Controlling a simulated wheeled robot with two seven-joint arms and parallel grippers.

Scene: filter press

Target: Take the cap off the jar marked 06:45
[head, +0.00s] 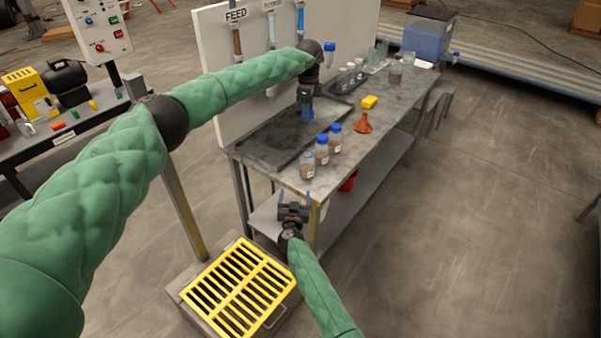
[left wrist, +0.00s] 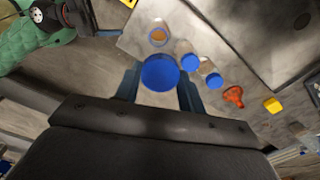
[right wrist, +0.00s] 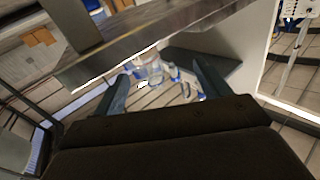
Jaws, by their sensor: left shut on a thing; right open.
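Three jars stand in a row near the front corner of the bench. The nearest jar (head: 307,165) has no cap; its open mouth (left wrist: 158,37) and brown contents show in the left wrist view. The middle jar (head: 321,155) and far jar (head: 335,139) wear blue caps. Their labels are too small to read, so I cannot tell which is 06:45. My left gripper (head: 307,112) is shut on a blue cap (left wrist: 160,72), held above the bench, apart from the jars. My right gripper (head: 294,204) is open and empty, below and in front of the bench corner.
A dark tray (head: 262,140) lies left of the jars. An orange funnel (head: 363,123) and yellow block (head: 370,102) lie farther back, with small bottles and glassware beyond. The white board (head: 228,75) stands behind the tray. A yellow grate (head: 238,290) is on the floor.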

